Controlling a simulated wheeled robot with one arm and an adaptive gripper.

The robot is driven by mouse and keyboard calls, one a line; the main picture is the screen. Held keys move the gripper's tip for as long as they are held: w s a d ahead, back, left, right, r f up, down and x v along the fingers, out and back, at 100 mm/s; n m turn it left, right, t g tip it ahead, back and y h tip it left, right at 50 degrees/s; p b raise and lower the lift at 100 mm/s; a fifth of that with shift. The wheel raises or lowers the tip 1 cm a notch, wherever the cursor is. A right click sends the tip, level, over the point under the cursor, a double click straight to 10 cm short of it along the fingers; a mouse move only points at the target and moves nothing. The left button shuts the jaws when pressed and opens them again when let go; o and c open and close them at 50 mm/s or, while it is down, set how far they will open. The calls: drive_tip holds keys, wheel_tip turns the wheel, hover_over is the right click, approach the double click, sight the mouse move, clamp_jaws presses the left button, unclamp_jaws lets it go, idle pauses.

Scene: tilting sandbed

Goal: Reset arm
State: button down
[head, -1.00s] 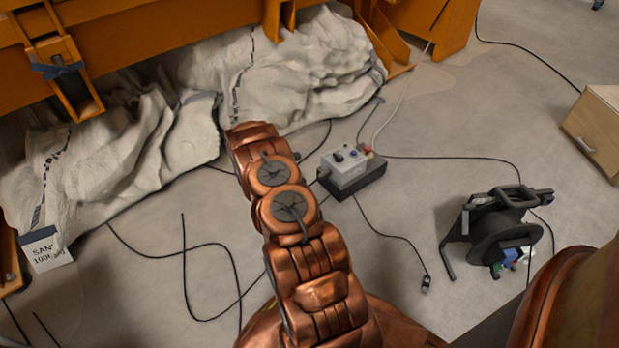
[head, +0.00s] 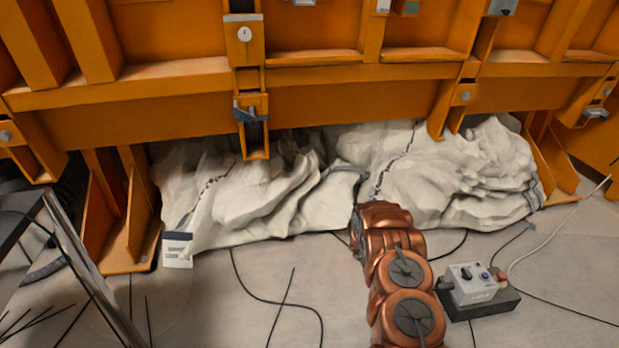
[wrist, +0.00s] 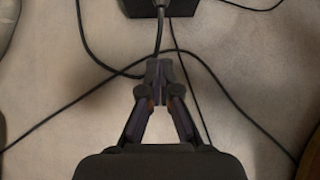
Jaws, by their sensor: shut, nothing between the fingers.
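My gripper (wrist: 158,72) shows in the wrist view with its two fingers together and nothing between them. It points at the grey floor, where black cables run past the fingertips. In the head view my copper-coloured arm reaches forward from the bottom, right of the middle. Its far end overlaps the lower edge of the white sandbags, and the gripper itself cannot be seen there. I cannot tell from these frames whether the arm touches anything.
White sandbags (head: 440,185) lie under the orange steel frame (head: 170,130). A grey control box (head: 473,286) with buttons stands on the floor right of my arm. Loose black cables (head: 290,303) cross the floor. A metal-legged stand (head: 92,268) is at the left.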

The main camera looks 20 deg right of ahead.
drive_tip(key=s+a+r+m+y+p, duration=0.1)
drive_tip(key=s+a+r+m+p, duration=0.3)
drive_tip(key=r, duration=1.1)
drive_tip(key=w+a+r+m+p, duration=0.1)
drive_tip(key=a+r+p, duration=0.6)
drive_tip(key=r, duration=0.8)
drive_tip(key=s+a+r+m+y+p, duration=0.1)
drive_tip(key=s+a+r+m+p, duration=0.3)
drive_tip(key=r, duration=1.1)
drive_tip(key=s+a+r+m+y+p, duration=0.3)
drive_tip(key=s+a+r+p, duration=0.7)
drive_tip(key=s+a+r, duration=0.2)
drive_tip(key=s+a+r+m+y+p, duration=0.3)
drive_tip(key=s+a+r+p, duration=0.7)
drive_tip(key=a+r, duration=0.7)
drive_tip(key=s+r, duration=0.3)
drive_tip(key=shift+s+a+t+y+p, duration=0.2)
drive_tip(key=shift+t+y+p, duration=0.1)
drive_tip(key=shift+p, duration=0.05)
